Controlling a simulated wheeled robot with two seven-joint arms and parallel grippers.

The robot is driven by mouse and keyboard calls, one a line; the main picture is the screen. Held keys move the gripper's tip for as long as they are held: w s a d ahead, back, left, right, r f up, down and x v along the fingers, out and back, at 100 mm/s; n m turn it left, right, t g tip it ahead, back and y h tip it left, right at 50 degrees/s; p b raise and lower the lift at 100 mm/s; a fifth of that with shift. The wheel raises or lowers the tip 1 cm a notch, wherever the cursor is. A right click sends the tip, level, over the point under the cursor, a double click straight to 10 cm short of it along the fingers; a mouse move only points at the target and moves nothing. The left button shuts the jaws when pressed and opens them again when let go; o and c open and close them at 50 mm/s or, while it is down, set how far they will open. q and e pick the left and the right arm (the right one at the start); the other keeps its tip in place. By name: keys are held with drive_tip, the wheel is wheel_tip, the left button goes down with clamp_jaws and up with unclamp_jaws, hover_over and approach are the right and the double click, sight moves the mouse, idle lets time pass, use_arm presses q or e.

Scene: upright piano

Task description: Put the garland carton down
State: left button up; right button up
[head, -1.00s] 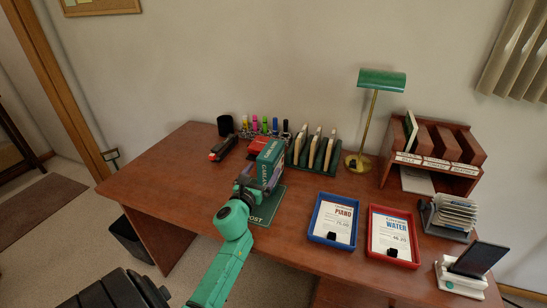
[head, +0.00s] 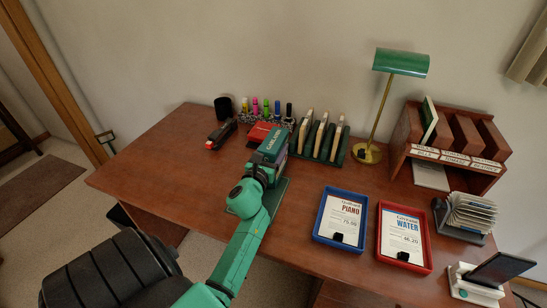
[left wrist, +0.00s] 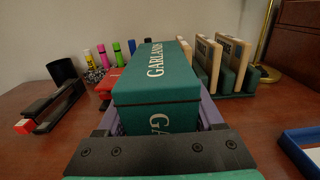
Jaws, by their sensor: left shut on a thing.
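The garland carton (head: 273,142) is a dark green box with white lettering, over the middle of the desk. In the left wrist view the carton (left wrist: 158,88) fills the centre, its lettered top and near end showing. My left gripper (head: 262,172) is shut on it from the near side. A green mat (head: 279,193) lies under the gripper and carton, partly hidden by my arm. I cannot tell whether the carton touches the mat. My right gripper is not in view.
A stapler (head: 221,134) is to the left, a green rack (head: 320,142) to the right. Blue (head: 341,217) and red (head: 404,236) trays lie nearer right. The desk's left part (head: 150,165) is clear.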

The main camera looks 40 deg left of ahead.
use_arm(q)
drive_tip(key=shift+f, duration=0.2)
clamp_jaws()
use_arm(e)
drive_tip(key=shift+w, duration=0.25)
use_arm(q)
drive_tip(key=shift+r, duration=0.1)
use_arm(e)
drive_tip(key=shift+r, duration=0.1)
